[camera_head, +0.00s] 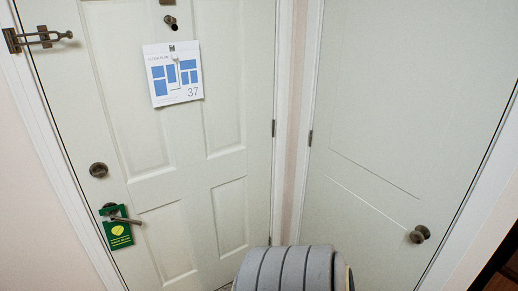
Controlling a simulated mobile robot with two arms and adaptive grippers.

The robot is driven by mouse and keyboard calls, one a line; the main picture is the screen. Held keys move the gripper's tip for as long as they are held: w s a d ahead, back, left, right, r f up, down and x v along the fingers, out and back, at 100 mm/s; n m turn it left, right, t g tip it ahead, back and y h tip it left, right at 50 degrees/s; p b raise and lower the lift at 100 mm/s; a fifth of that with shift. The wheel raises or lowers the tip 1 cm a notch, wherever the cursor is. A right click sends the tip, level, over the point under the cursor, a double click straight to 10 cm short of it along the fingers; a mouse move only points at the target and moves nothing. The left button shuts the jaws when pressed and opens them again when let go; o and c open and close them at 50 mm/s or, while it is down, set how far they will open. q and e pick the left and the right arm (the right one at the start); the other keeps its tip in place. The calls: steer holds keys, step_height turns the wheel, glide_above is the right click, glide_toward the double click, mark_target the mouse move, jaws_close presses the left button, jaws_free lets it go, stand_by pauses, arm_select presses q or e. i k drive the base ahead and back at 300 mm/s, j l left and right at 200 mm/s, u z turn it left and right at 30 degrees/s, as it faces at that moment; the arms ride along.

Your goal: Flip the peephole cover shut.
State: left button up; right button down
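The peephole (174,27) is a small dark fitting high on the left white door, above a pinned paper. Its cover (168,19) appears as a small brownish disc at the upper left of the dark lens, seemingly swung aside from it. They are too small to tell the cover's exact angle. Neither of my grippers is in view.
The left door (140,150) carries a floor plan sheet (173,75), a latch (38,39), a round lock (98,170) and a lever handle with a green hanger (117,229). A second door (400,110) stands right. A grey ribbed object (290,268) is at bottom centre.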

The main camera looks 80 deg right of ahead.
mark_target(168, 19)
steer(key=z, duration=1.9)
